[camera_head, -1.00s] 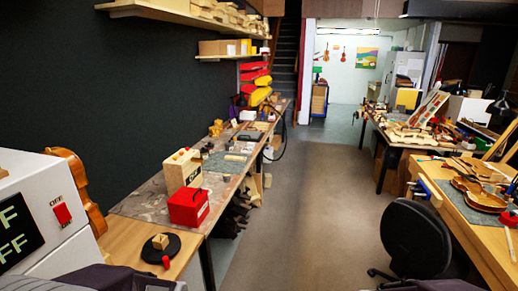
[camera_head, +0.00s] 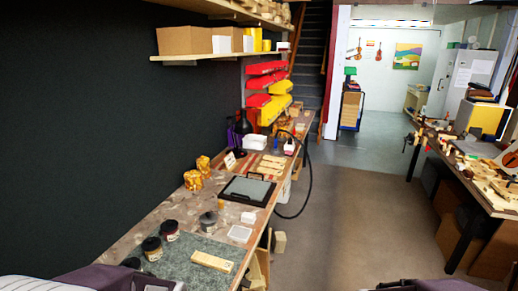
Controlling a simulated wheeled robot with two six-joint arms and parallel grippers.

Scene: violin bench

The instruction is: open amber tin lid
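No tin that I can clearly tell as the amber tin shows. Two amber-coloured lumpy objects, one nearer (camera_head: 192,180) and one farther (camera_head: 203,166), stand on the left workbench (camera_head: 140,232) near the wall; they are too small to identify. Several small dark round containers, such as one dark jar (camera_head: 152,248) and another dark jar (camera_head: 170,230), stand on the bench's near part. Parts of my two arms show at the bottom edge, but neither gripper is in view.
A green-grey mat (camera_head: 195,262) with a pale wooden block (camera_head: 212,261) lies on the near bench. A black-framed tray (camera_head: 248,188) lies farther along. A black hose (camera_head: 305,190) hangs off the bench's aisle side. The floor aisle (camera_head: 350,215) is clear. A cluttered table (camera_head: 470,175) stands right.

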